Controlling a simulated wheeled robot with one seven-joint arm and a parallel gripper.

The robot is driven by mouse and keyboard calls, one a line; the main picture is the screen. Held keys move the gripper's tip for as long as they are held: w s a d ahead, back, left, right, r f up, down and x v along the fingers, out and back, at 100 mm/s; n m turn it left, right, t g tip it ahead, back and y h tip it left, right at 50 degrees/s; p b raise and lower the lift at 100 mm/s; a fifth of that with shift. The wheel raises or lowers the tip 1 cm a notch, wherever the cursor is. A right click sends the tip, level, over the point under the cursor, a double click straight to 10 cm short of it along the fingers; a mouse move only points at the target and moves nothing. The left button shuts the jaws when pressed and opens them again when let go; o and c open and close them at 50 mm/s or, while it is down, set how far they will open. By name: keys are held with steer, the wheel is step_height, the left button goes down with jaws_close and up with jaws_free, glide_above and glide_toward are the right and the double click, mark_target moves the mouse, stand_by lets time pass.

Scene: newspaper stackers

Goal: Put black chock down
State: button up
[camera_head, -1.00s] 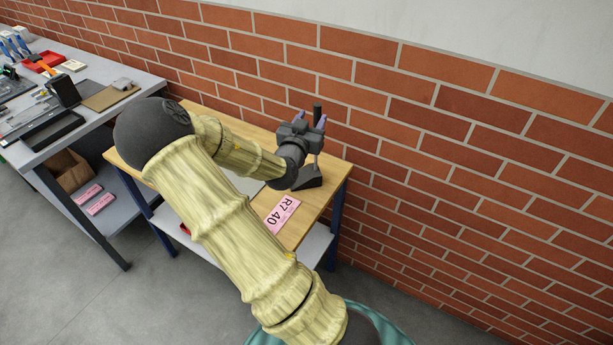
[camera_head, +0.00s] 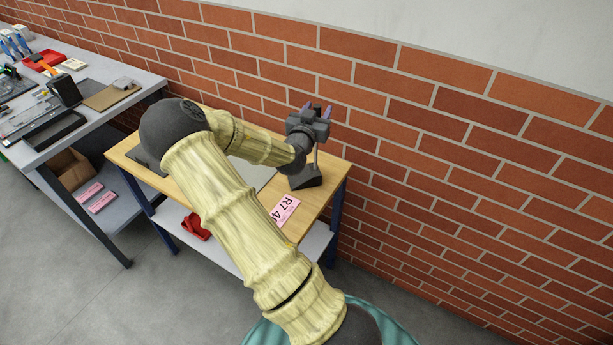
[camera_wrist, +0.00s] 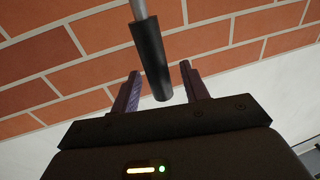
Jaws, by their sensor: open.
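The black chock (camera_head: 305,178) is a dark wedge standing on the wooden table near its right back corner, by the brick wall. A thin grey rod rises from it to a black grip. In the wrist view the black grip (camera_wrist: 153,62) lies in the space between the two purple fingers, apart from both. My gripper (camera_head: 316,109) is open high above the wedge, at the height of the grip. My wrist hides part of the rod in the head view.
A pink card (camera_head: 286,211) lies in front of the chock on the wooden table (camera_head: 313,205). A red object (camera_head: 195,227) is on the lower shelf. A grey workbench (camera_head: 118,110) with tools stands left. The brick wall (camera_head: 450,150) is close behind my gripper.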

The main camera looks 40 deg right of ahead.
jaws_close()
stand_by(1.4)
